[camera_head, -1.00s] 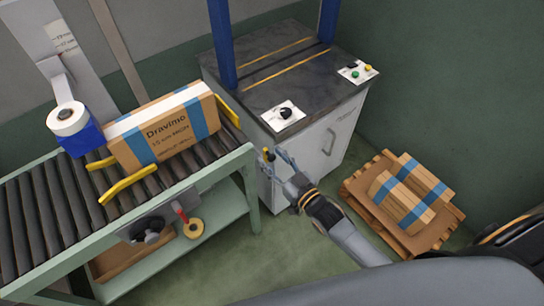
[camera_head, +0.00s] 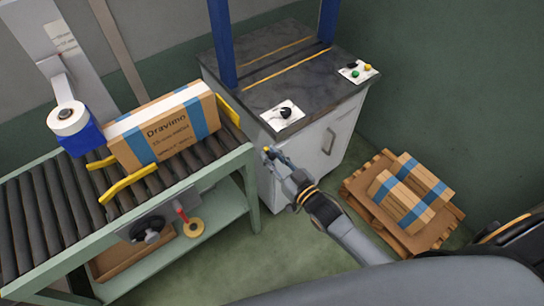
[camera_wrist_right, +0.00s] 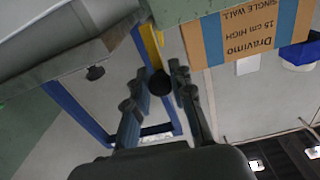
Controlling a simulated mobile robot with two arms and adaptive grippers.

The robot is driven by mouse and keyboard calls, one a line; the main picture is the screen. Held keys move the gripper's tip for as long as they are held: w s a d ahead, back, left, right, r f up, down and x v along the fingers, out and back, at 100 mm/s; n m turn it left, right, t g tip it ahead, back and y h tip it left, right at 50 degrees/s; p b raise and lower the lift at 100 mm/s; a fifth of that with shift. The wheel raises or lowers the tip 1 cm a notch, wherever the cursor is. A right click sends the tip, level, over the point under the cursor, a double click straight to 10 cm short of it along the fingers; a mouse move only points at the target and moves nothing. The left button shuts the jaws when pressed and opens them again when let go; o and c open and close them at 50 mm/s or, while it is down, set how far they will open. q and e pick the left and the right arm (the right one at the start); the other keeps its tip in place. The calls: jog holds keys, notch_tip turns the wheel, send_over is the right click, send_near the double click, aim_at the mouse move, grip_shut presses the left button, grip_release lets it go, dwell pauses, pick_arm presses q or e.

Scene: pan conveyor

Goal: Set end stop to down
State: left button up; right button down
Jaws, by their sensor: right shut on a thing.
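The end stop (camera_head: 229,112) is a yellow plate at the right end of the roller conveyor, standing above roller level beside the box. In the right wrist view its yellow bar (camera_wrist_right: 152,46) shows near a black ball knob (camera_wrist_right: 158,83) between my fingers. My right gripper (camera_head: 270,155) is just off the conveyor's right end, shut on the knob; it also shows in the right wrist view (camera_wrist_right: 160,85). The fingers mostly hide the knob in the head view. My left gripper is not in view.
A Dravimo box (camera_head: 165,127) stands on the roller conveyor (camera_head: 52,215) between yellow guides. A cabinet machine (camera_head: 320,145) with a dark top stands behind my gripper. A pallet (camera_head: 385,225) with blue-banded boxes lies at right. Green floor is open between.

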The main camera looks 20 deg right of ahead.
jog(key=w+d+f+m+b, duration=0.1)
jog(key=d+f+m+b, duration=0.3)
jog(key=m, duration=1.2)
jog(key=shift+w+d+f+b, duration=0.2)
jog(key=shift+w+b, duration=0.1)
jog(key=shift+b, duration=0.55)
jog(key=shift+m, duration=0.3)
jog(key=c, duration=1.1)
grip_release()
jog(key=shift+c, duration=0.2)
jog(key=shift+s, duration=0.1)
jog(key=v, duration=1.1)
jog(key=shift+s+d, duration=0.15)
jog(key=shift+s, duration=0.25)
